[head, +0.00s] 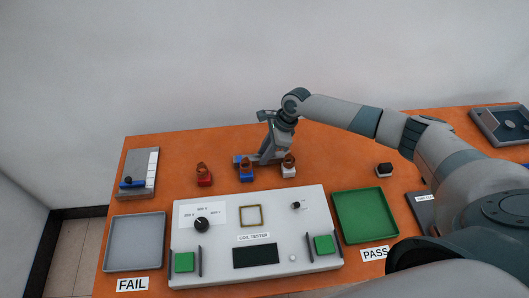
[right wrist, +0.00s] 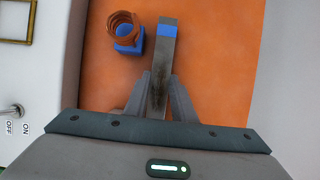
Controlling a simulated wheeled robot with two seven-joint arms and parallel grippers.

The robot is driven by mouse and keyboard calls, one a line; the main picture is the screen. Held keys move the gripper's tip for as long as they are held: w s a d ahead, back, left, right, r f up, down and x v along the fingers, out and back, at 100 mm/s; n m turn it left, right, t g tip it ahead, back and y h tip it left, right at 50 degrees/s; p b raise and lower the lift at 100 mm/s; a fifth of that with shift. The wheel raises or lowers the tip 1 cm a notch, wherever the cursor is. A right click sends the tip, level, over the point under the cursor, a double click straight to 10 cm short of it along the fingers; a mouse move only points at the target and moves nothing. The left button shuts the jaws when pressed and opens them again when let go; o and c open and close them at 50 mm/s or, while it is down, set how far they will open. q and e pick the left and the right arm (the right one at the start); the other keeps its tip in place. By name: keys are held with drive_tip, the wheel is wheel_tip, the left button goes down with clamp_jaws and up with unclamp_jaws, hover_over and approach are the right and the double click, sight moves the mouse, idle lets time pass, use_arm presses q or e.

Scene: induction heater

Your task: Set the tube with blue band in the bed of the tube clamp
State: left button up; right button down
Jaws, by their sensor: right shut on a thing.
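The tube with the blue band (right wrist: 168,30) is a grey bar with a blue band near its far end in the right wrist view. My right gripper (right wrist: 160,85) is shut on it, with a finger on each side. In the head view my right gripper (head: 276,140) is low over the back middle of the table, behind the blue-based and white-based coils. I cannot tell surely which fixture is the tube clamp. A grey plate with a blue handle (head: 132,183) lies at the back left. My left gripper is out of view.
Coils on red (head: 204,180), blue (head: 245,174) and white (head: 289,171) bases stand behind the coil tester (head: 210,265). A grey tray (head: 135,242) is left, a green tray (head: 366,216) right. A black block (head: 384,169) and grey fixture (head: 500,124) are further right.

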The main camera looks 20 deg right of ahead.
drive_tip(key=c, duration=1.5)
unclamp_jaws()
drive_tip(key=shift+f, duration=0.1)
drive_tip(key=b+v, duration=0.2)
drive_tip(key=v, duration=1)
drive_tip(key=shift+b, duration=0.3)
drive_tip(key=shift+o, duration=0.5)
